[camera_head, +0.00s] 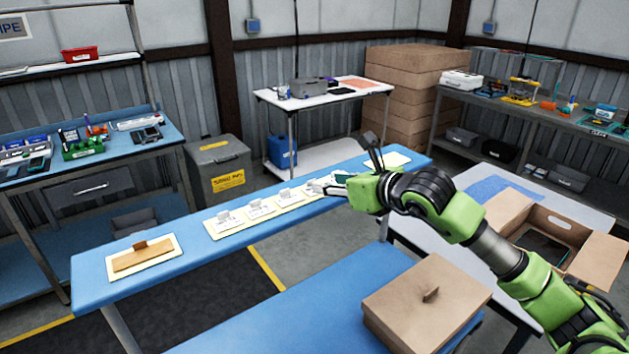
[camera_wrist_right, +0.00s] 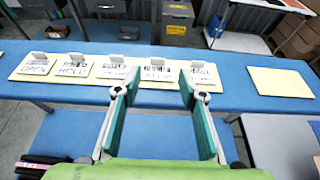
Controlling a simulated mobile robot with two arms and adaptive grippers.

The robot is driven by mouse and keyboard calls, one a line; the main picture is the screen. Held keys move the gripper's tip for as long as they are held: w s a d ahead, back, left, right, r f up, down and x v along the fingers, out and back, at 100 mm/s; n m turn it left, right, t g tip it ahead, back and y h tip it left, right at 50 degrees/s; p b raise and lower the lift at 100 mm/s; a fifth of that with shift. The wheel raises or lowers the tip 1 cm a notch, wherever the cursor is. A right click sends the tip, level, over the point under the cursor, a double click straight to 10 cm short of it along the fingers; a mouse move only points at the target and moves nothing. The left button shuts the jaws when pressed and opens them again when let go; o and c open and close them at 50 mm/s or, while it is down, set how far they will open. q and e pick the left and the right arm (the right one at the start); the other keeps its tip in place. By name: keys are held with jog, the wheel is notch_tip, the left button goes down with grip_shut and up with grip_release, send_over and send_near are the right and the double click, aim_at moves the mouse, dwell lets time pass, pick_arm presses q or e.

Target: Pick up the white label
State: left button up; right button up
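Several white labels with dark lettering and small grey upright tabs lie in a row on a pale yellow board (camera_wrist_right: 52,76) on the blue table. In the right wrist view, one label (camera_wrist_right: 158,72) lies beyond the gap between my fingers, and another label (camera_wrist_right: 205,75) is just right of it. In the head view, the right gripper (camera_head: 332,184) is near the row's right end. My left gripper is not in view.
A brown flat piece on a cream board (camera_head: 163,264) lies at the table's left end. A bare yellow board (camera_wrist_right: 280,81) lies right of the labels. A closed carton (camera_head: 425,300) and an open carton (camera_head: 550,225) stand at the front right.

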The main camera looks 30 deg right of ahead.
jog(key=shift+x, duration=0.8)
jog(key=shift+w+a+p, duration=0.1)
jog(key=shift+w+p, duration=0.2)
jog(key=shift+p, duration=0.35)
jog(key=p+x, duration=0.1)
jog(key=x, duration=0.1)
jog(key=p+x, duration=0.1)
jog(key=p, duration=0.1)
jog(key=shift+w+a, duration=0.2)
jog(key=shift+w, duration=0.2)
jog(key=shift+w+f+p, duration=0.25)
jog(key=shift+w+p, duration=0.05)
jog(key=shift+w, duration=0.1)
jog(key=c, duration=0.8)
